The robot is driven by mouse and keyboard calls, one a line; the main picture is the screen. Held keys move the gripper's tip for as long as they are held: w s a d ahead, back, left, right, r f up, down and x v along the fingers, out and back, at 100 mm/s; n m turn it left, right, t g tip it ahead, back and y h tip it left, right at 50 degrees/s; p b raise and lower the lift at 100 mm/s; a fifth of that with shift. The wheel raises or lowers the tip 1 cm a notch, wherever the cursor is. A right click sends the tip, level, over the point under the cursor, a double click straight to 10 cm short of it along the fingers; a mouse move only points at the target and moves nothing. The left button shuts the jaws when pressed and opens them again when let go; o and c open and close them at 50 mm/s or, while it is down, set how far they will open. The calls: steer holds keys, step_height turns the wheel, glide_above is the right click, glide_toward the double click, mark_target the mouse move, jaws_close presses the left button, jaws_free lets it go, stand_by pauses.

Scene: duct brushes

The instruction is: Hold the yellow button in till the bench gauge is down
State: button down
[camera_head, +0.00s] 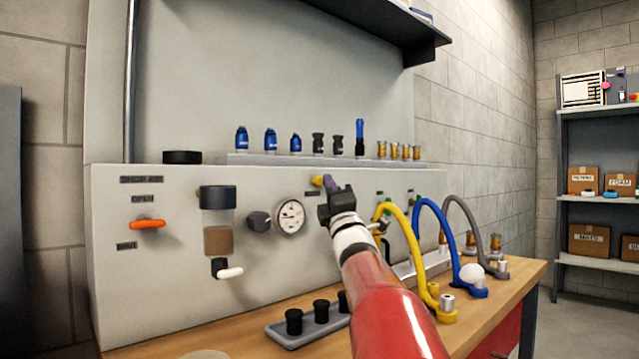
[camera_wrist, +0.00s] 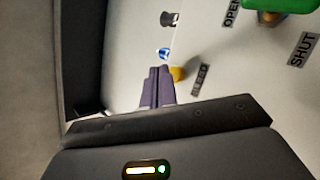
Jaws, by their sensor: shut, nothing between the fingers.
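The yellow button (camera_head: 317,180) is on the bench's grey panel, partly behind my gripper (camera_head: 329,183). In the wrist view the yellow button (camera_wrist: 179,74) sits beside the tips of my purple fingers (camera_wrist: 158,72), next to a label reading BLEED (camera_wrist: 200,79). The fingers are shut together with nothing between them. They are close to the button; I cannot tell whether they touch it or whether it is pressed in. The round white bench gauge (camera_head: 291,216) is on the panel left of my gripper. Its needle is too small to read surely.
A black knob (camera_head: 259,222) and a filter bowl (camera_head: 218,222) are left of the gauge. An orange lever (camera_head: 147,224) is farther left. Yellow (camera_head: 413,240), blue (camera_head: 440,235) and grey hoses (camera_head: 470,222) arch at right. Fittings line the ledge (camera_head: 300,160) above.

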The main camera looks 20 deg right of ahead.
steer(key=shift+w+a, duration=0.1)
steer(key=shift+w, duration=0.2)
steer(key=shift+w+a, duration=0.2)
steer(key=shift+w, duration=0.3)
stand_by(0.7)
stand_by(1.6)
steer(key=shift+s+d+b, duration=0.35)
steer(key=shift+s+b, duration=0.55)
steer(key=s+b, duration=0.1)
steer(key=s+d+b, duration=0.1)
steer(key=s, duration=0.1)
steer(key=s+b, duration=0.1)
steer(key=shift+s+d, duration=0.35)
steer(key=shift+s, duration=0.05)
